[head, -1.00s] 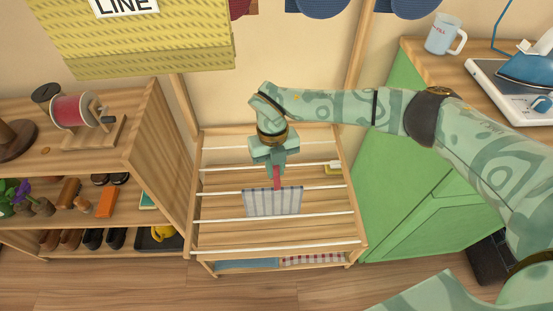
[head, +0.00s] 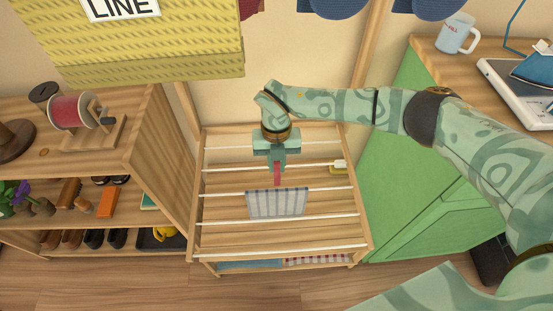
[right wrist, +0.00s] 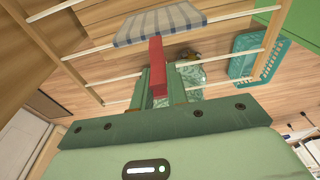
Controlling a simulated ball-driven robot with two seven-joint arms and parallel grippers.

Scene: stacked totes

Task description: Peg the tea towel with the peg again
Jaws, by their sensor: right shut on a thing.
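The tea towel (head: 277,204), pale with blue-grey stripes, hangs over a white rail of the wooden drying rack (head: 202,225). My right gripper (head: 277,167) is shut on the red peg (head: 277,176), which points towards the towel. In the head view the peg's tip is just beyond the towel's top edge, with a small gap. In the right wrist view the peg (right wrist: 156,60) sticks out between the fingers (right wrist: 156,85), and its tip meets the edge of the towel (right wrist: 160,24) in the picture. Whether they touch is unclear. My left gripper is out of view.
A small yellow and white object (head: 338,167) sits at the rack's right side. Folded cloths (head: 317,260) lie on the rack's lower shelf. A wooden shelf unit (head: 145,115) stands left, a green cabinet (head: 400,190) right.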

